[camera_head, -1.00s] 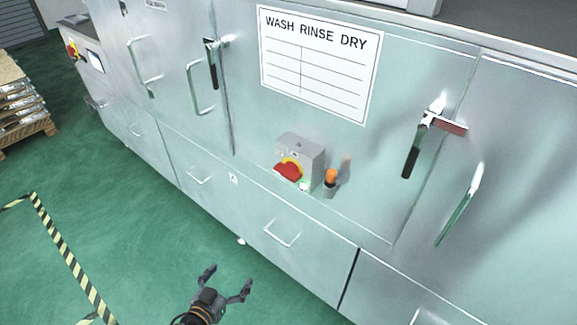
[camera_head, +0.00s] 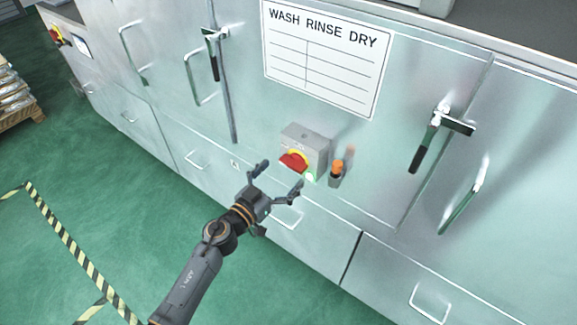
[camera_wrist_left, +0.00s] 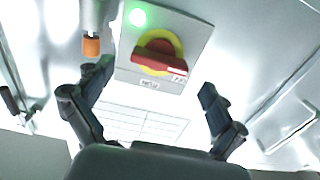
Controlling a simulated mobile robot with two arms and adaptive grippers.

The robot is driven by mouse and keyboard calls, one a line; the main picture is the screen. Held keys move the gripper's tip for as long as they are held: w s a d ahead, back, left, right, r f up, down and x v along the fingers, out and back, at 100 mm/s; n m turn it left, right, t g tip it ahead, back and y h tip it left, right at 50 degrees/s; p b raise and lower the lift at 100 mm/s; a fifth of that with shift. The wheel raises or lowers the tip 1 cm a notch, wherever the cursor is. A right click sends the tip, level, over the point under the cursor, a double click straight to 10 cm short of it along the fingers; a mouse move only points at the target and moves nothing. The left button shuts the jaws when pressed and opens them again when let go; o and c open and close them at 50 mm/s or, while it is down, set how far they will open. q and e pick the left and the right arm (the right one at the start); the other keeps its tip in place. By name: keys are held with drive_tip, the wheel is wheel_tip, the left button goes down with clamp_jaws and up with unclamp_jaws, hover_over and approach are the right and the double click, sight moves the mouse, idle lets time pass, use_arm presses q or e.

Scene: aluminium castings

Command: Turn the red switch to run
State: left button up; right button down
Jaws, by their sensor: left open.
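The red switch (camera_head: 293,163) is a red rotary handle on a yellow disc, on the front of a small grey box (camera_head: 309,139) fixed to the metal cabinet. In the left wrist view the red handle (camera_wrist_left: 160,62) lies nearly level, slightly tilted, with a lit green lamp (camera_wrist_left: 137,17) beside it. My left gripper (camera_head: 279,179) is open and empty, just below and in front of the box. In the left wrist view its fingers (camera_wrist_left: 150,98) stand apart on either side of the box's lower end, with no contact visible. Small label text is unreadable. My right gripper is not seen.
An orange-tipped fitting (camera_head: 337,168) sticks out right of the switch box. The cabinet has latch handles (camera_head: 424,141) and drawer pulls (camera_head: 196,161). A wash-rinse-dry sign (camera_head: 325,58) hangs above. Green floor with striped tape (camera_head: 65,245) is clear at left; a pallet (camera_head: 18,106) stands far left.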

sight(290, 167)
use_arm(q)
drive_tip(key=shift+x, duration=1.2)
drive_tip(key=shift+w+d, duration=0.25)
drive_tip(key=shift+w, duration=0.1)
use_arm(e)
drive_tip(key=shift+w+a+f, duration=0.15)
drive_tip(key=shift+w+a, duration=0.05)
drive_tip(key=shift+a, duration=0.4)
use_arm(q)
drive_tip(key=c, duration=1.2)
drive_tip(key=shift+o, duration=0.2)
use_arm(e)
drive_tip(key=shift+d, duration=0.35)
